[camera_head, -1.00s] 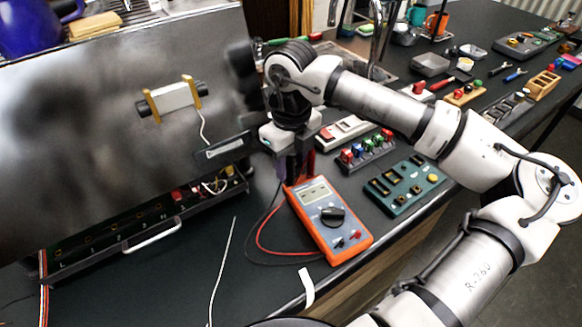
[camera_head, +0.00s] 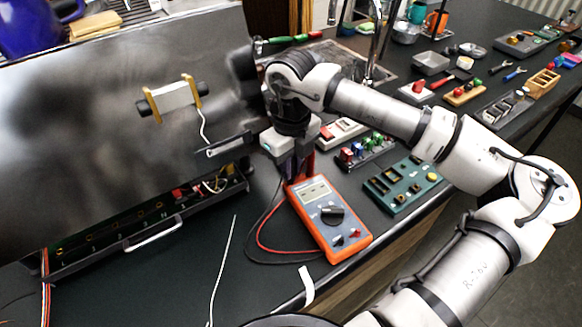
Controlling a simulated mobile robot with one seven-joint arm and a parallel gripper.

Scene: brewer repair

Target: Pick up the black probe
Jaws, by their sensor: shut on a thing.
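The orange multimeter (camera_head: 318,195) lies on the dark bench with a grey face and a black dial. My gripper (camera_head: 291,171) points down just behind its top edge, with its jaws shut on a thin dark thing that looks like the black probe. The jaws hide most of that probe. Its black lead (camera_head: 262,200) curves on the bench left of the meter. The red probe (camera_head: 310,162) stands upright close to the right of my jaws, and its red lead (camera_head: 262,238) loops beside the black one.
The brewer's large metal panel (camera_head: 120,120) and open tray (camera_head: 150,232) stand close on the left. A green board (camera_head: 402,186), a row of coloured parts (camera_head: 365,150) and a white-topped block (camera_head: 343,131) lie to the right. The front bench is mostly clear.

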